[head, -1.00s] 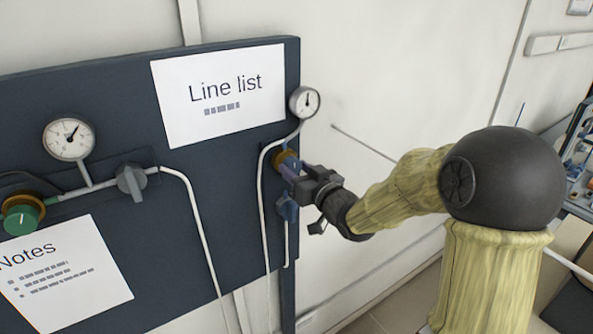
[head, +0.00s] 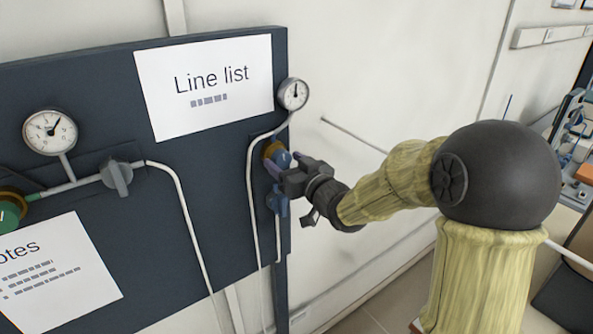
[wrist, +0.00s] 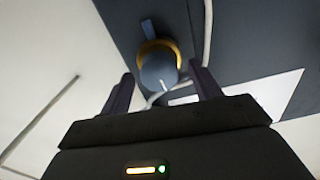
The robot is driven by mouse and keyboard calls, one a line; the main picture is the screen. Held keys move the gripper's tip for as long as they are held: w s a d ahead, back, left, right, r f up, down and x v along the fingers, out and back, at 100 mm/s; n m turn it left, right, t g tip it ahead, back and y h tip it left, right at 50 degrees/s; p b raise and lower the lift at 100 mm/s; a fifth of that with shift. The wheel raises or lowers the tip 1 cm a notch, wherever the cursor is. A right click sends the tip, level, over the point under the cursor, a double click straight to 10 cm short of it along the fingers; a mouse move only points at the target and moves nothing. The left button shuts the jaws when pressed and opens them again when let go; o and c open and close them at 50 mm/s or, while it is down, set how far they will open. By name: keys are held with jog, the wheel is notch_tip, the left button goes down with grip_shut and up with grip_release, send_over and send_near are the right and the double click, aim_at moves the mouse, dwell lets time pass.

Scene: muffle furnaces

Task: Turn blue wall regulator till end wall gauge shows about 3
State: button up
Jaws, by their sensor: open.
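The blue regulator knob (head: 281,158) with a brass collar sits at the right end of the dark panel. In the wrist view the knob (wrist: 158,70) has a pale mark on its face and lies between the tips of my two fingers. My gripper (head: 290,172) is open, with its fingers on either side of the knob; I cannot tell whether they touch it. The small round end gauge (head: 293,94) stands above the regulator. Its needle points roughly straight up, but its numbers are too small to read.
A blue lever valve (head: 277,201) sits just below the regulator, close to my gripper. A thin white pipe (head: 251,200) runs down beside it. Left on the panel are another gauge (head: 50,132), a grey valve (head: 117,176) and a green regulator (head: 9,213).

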jog(key=b+v, duration=0.3)
jog(key=v, duration=1.4)
jog(key=shift+s+b, duration=0.2)
jog(key=shift+b, duration=0.1)
jog(key=shift+d, duration=0.15)
dwell(0.8)
jog(key=m+p, duration=0.1)
jog(key=m, duration=0.1)
jog(key=w+m, duration=0.1)
jog(key=m, duration=0.1)
jog(key=shift+w+a+m+p, duration=0.2)
jog(key=shift+a+m+p, duration=0.1)
jog(key=shift+a+p, duration=0.1)
jog(key=shift+r, duration=0.1)
